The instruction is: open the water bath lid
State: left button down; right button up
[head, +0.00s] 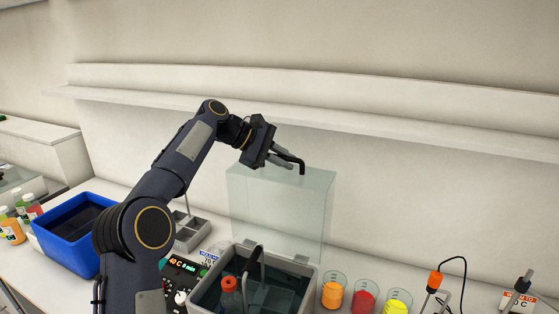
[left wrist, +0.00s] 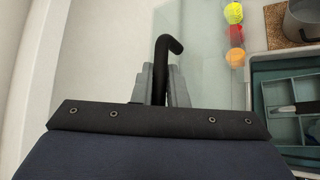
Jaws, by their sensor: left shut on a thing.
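The water bath (head: 206,292) is a grey tub at the bottom middle of the head view. Its clear lid (head: 282,215) stands upright along the back of the tub, so the tub is open on top. A black handle (head: 301,165) sits at the lid's top edge. My left gripper (head: 281,158) is shut on this handle. In the left wrist view the handle (left wrist: 168,45) comes out between the fingers of the gripper (left wrist: 162,82). A bottle with an orange cap (head: 230,290) stands in the tub. My right gripper is not in view.
A blue bin (head: 72,253) stands left, partly behind my arm. Beakers of orange (head: 332,292), red (head: 364,301) and yellow (head: 397,301) liquid stand right of the bath. A wall shelf (head: 330,118) runs above and behind the lid.

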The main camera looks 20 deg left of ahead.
pick_arm(q)
jog(key=shift+w+d+f, duration=0.1)
jog(key=shift+w+f, duration=0.1)
jog(key=shift+w, duration=0.5)
jog(key=shift+w+f, duration=0.2)
jog(key=shift+w, duration=0.45)
jog(key=c, duration=1.7)
grip_release()
jog(key=shift+w, duration=0.1)
